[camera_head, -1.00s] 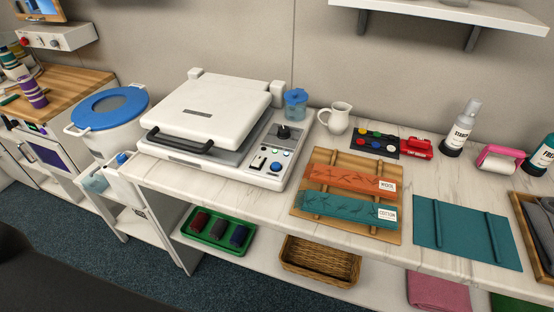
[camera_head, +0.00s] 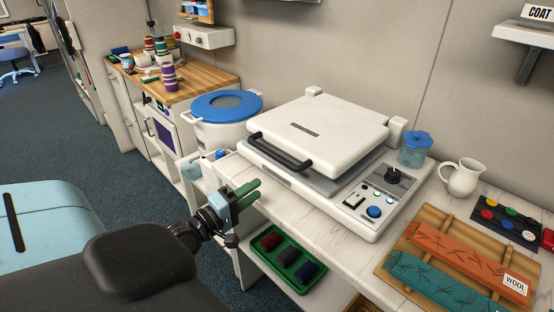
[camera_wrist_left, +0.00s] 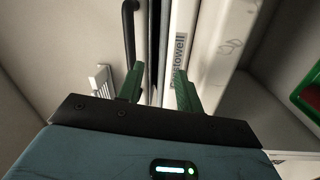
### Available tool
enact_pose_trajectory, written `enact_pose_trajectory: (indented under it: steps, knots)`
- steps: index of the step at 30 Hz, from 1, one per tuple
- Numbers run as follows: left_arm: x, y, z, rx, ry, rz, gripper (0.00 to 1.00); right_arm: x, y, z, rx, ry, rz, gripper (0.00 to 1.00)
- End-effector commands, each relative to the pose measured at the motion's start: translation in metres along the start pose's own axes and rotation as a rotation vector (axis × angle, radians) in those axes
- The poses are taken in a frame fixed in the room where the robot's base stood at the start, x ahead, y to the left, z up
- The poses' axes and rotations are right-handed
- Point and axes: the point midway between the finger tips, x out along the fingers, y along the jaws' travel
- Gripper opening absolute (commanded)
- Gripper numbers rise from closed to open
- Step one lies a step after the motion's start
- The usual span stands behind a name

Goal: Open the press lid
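The white press (camera_head: 400,213) stands on the counter with its lid (camera_head: 318,130) lying down over the grey base plate. A black bar handle (camera_head: 278,152) runs along the lid's front edge. My left gripper (camera_head: 251,189) is in front of the counter edge, lower and left of the handle and apart from it. In the left wrist view its two green fingers (camera_wrist_left: 158,88) are spread with nothing held between them. A dark curved bar (camera_wrist_left: 130,35), which looks like the handle, shows ahead and left of the fingers. My right gripper is not in view.
A white tub with a blue lid (camera_head: 226,101) stands left of the press. A blue jar (camera_head: 415,149) and a white jug (camera_head: 461,178) are at its right. A green tray (camera_head: 268,267) with rolls sits on the shelf below. Scarves (camera_head: 470,262) lie on a board at right.

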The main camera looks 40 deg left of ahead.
Motion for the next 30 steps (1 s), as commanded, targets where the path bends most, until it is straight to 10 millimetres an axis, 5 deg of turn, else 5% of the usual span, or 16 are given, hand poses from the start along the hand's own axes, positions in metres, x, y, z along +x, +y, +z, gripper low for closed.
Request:
enact_pose_trajectory:
  steps: [6,17,30]
  knots:
    - [0.021,0.035,-0.032,-0.166,0.04,0.101,0.36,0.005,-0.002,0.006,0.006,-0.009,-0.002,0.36]
    - [0.031,0.04,-0.035,-0.175,0.044,0.109,0.36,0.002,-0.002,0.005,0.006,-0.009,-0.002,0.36]
    - [0.083,0.045,-0.037,-0.175,0.043,0.108,0.36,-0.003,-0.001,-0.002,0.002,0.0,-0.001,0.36]
